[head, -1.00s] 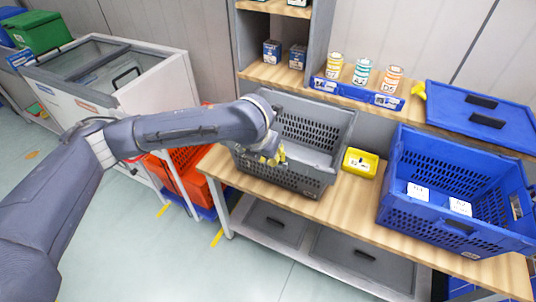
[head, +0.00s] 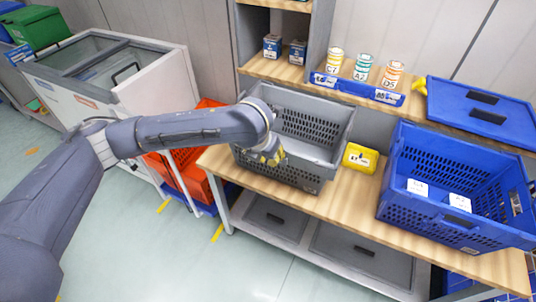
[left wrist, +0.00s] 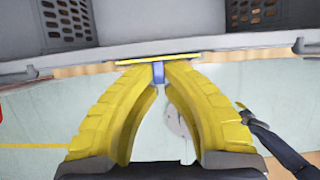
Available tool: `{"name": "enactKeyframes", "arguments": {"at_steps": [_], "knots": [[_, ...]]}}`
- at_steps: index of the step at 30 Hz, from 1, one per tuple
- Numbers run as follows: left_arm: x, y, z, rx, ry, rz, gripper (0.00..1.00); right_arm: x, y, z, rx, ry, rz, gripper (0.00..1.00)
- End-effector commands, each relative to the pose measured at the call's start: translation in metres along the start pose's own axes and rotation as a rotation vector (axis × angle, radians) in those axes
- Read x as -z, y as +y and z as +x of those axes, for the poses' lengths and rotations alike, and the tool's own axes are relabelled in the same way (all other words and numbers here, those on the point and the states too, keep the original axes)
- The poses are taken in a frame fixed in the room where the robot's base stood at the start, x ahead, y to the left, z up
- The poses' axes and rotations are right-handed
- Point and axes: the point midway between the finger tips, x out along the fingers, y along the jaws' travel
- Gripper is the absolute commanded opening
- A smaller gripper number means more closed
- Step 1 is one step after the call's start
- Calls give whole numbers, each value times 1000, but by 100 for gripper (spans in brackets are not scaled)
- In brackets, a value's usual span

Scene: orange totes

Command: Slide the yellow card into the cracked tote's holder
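A grey tote (head: 318,120) with slotted walls stands on the wooden bench; I cannot make out a crack. My left gripper (head: 272,158) is at its near left side, fingers pointing toward the outer wall. In the left wrist view, the yellow fingertips (left wrist: 160,70) close on a small blue tab (left wrist: 158,73). A thin yellow strip, seemingly the yellow card (left wrist: 140,61) seen edge-on, lies across just beyond the tips, along the tote's wall (left wrist: 160,45). Whether it sits inside a holder I cannot tell. My right gripper is not in view.
A shelf behind holds several cans in a blue tray (head: 352,92). Orange totes (head: 186,182) stand at left, below my arm.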

Motion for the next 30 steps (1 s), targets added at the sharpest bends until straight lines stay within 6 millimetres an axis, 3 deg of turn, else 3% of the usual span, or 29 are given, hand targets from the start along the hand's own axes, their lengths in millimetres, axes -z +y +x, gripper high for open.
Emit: {"name": "enactKeyframes", "arguments": {"at_steps": [12,13,19,30], "knots": [[1,0,3,0,0,0,0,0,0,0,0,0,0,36],[1,0,3,0,0,0,12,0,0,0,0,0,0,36],[1,0,3,0,0,0,34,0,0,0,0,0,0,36],[0,1,-5,-1,-4,0,34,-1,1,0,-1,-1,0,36]]}}
